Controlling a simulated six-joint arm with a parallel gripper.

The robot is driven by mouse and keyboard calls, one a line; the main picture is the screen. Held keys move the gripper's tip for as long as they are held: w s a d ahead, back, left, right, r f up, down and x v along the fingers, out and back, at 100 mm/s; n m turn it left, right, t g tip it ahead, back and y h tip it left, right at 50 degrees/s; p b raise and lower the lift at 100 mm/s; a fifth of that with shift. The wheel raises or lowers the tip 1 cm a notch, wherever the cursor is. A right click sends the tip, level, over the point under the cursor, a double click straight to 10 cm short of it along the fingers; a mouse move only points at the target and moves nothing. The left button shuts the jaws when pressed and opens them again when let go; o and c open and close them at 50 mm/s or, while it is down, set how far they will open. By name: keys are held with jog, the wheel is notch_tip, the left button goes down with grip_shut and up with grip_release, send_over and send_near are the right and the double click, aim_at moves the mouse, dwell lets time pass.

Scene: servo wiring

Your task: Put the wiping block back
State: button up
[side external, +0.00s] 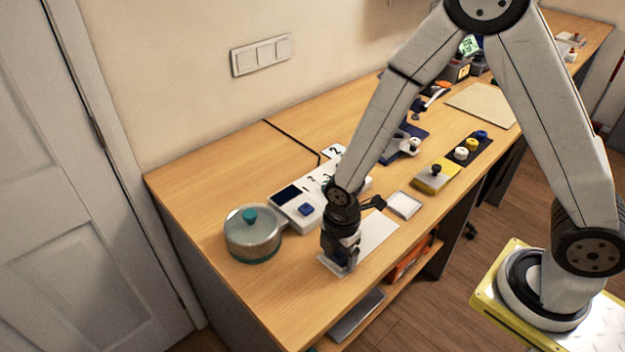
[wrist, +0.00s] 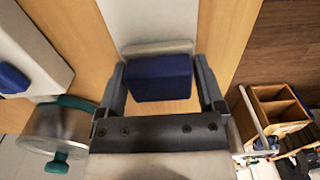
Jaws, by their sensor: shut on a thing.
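The wiping block (wrist: 161,78) is dark blue with a pale grey-white layer along its far edge. It sits between the two fingers of my gripper (wrist: 160,88) in the wrist view, and the gripper is shut on it. In the side view my gripper (side external: 341,252) points down near the front edge of the desk, over the near end of a white sheet (side external: 377,230). The block is mostly hidden there by the gripper, and I cannot tell whether it touches the desk. The sheet also shows in the wrist view (wrist: 150,18).
A lidded pot (side external: 253,236) stands left of my gripper. A white device (side external: 296,212) with a blue button is behind it. A small white-topped tray (side external: 404,204) and a yellow-and-grey block (side external: 435,179) lie to the right. An open shelf (side external: 357,315) is below the desk edge.

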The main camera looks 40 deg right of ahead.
jog(key=shift+f, duration=0.2)
jog(key=o, duration=0.9)
jog(key=shift+r, duration=0.15)
jog(key=shift+r, duration=6)
